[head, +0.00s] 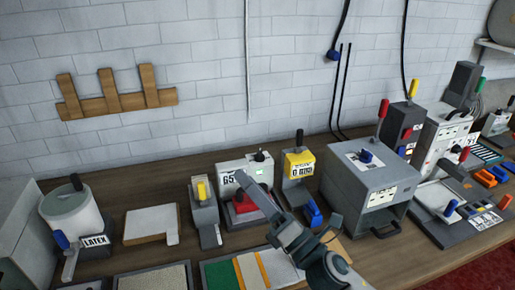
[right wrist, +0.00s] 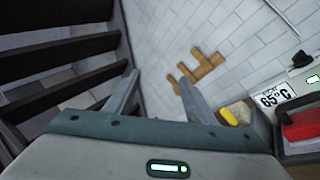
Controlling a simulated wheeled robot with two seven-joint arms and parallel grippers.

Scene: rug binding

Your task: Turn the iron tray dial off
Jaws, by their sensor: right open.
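The iron tray (head: 230,167) is a pale box on the bench with a "65°C" label, a small green-lit display and a red iron (head: 250,213) at its front. Its black dial (head: 259,156) is on the upper right of the box. My right gripper (head: 256,204) reaches in from the lower right, open and empty, and covers part of the iron in the head view. In the right wrist view the open fingers (right wrist: 153,78) point at the wall, and the label (right wrist: 275,97) and dial (right wrist: 302,59) show at the right edge, apart from the fingers. My left gripper is not in view.
A yellow device (head: 298,165) with a black lever stands right of the iron tray, and a grey clamp (head: 204,210) with a yellow handle stands left. A grey oven-like box (head: 365,165) is farther right. A "LATEX" pot (head: 72,215) is at far left. A wooden rack (head: 118,100) hangs on the wall.

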